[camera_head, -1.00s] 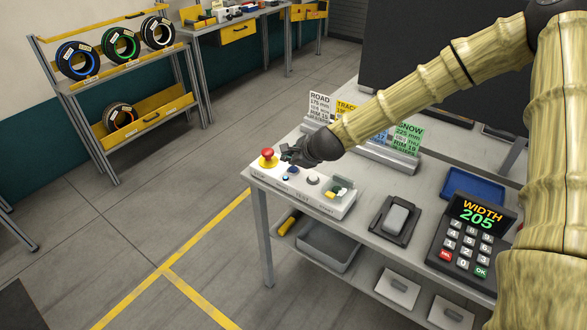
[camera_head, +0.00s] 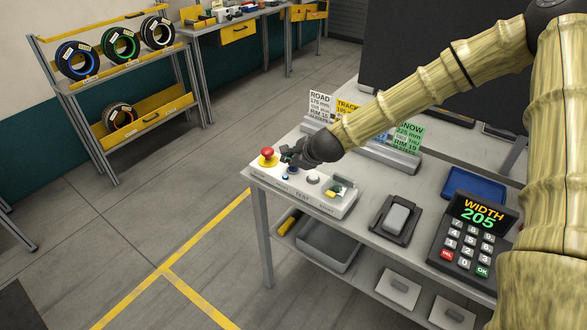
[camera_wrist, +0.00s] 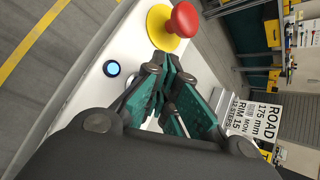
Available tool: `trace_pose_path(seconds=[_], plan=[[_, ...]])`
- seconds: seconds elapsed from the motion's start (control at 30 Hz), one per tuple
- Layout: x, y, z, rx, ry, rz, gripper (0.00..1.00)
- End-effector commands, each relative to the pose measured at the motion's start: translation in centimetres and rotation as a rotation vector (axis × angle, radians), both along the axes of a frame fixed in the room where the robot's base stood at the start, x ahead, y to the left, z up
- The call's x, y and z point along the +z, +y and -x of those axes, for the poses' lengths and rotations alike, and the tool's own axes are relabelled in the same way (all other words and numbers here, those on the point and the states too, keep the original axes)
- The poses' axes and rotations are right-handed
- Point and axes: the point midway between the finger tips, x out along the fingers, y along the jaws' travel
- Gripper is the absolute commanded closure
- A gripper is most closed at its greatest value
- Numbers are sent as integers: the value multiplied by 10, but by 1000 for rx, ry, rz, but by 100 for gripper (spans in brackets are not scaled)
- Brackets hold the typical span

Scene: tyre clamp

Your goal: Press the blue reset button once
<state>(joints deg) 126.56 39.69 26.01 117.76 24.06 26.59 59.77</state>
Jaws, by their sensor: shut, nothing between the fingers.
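The white control panel (camera_head: 327,205) sits on the table corner. A blue button (camera_head: 293,169) shows on it in the head view, just below my gripper (camera_head: 289,157), partly covered. A small lit blue round lamp (camera_head: 285,177) lies in front of it near the panel's edge; it also shows in the wrist view (camera_wrist: 112,68). My gripper is shut and empty, its fingers (camera_wrist: 172,72) pointing at the panel.
A red mushroom button on a yellow base (camera_head: 267,155) stands close beside the fingers. Label cards (camera_head: 320,106) stand behind. A keypad (camera_head: 467,237) reads WIDTH 205.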

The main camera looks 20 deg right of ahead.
Motion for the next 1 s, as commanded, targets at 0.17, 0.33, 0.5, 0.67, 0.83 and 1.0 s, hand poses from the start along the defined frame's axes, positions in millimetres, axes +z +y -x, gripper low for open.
trace_pose_path(seconds=[0.17, 0.33, 0.5, 0.67, 0.83, 1.0], plan=[[0, 0, 0, 0, 0, 0, 100], [-1, 0, 0, 0, 0, 0, 100], [-3, 0, 0, 0, 0, 0, 100], [-4, 0, 0, 0, 0, 0, 100], [-6, 0, 0, 0, 0, 0, 100], [-7, 0, 0, 0, 0, 0, 100]])
